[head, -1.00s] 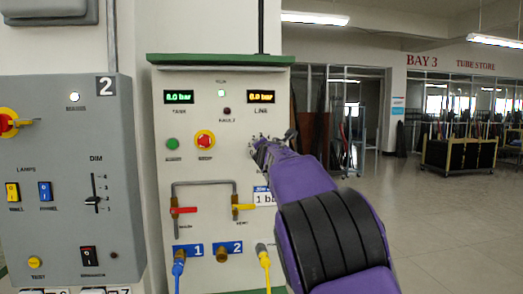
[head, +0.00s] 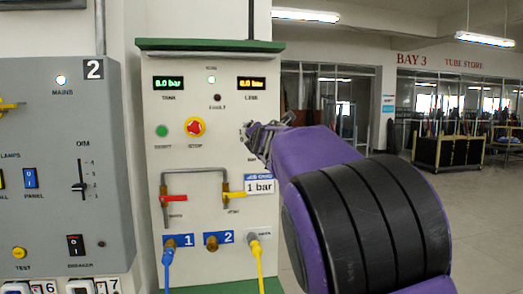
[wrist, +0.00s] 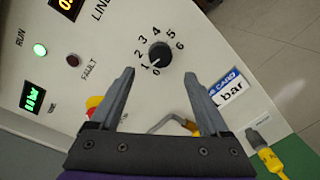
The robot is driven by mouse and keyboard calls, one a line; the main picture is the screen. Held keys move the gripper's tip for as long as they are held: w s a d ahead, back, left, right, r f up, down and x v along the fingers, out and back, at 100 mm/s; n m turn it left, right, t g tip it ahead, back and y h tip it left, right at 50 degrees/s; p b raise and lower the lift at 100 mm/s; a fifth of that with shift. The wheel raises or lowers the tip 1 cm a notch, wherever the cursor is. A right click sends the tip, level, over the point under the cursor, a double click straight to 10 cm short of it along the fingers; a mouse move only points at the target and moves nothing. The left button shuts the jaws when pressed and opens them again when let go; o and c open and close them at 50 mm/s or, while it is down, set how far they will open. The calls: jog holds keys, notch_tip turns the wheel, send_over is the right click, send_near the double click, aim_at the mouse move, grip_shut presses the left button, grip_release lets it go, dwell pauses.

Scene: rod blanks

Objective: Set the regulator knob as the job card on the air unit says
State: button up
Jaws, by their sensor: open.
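The black regulator knob (wrist: 159,54) shows in the wrist view on the pale panel of the air unit, with a scale from 0 to 6. Its light pointer mark faces the low end, around 0 to 1; I cannot tell exactly where. The job card (head: 259,186) reads "1 bar"; part of it also shows in the wrist view (wrist: 228,91). My gripper (wrist: 160,75) is open and empty, with the knob just beyond and between its fingertips, apart from them. In the head view my gripper (head: 262,137) hides the knob.
The tank display (head: 169,83) reads 8.0 bar and the line display (head: 258,84) appears to read 0.0 bar. A red stop button (head: 194,127), red and yellow valve levers (head: 232,194) and hoses sit nearby. A grey switch box (head: 110,170) stands left. Open floor lies right.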

jog(key=v, duration=1.1)
dwell(0.3)
jog(key=shift+r, duration=0.1)
dwell(0.3)
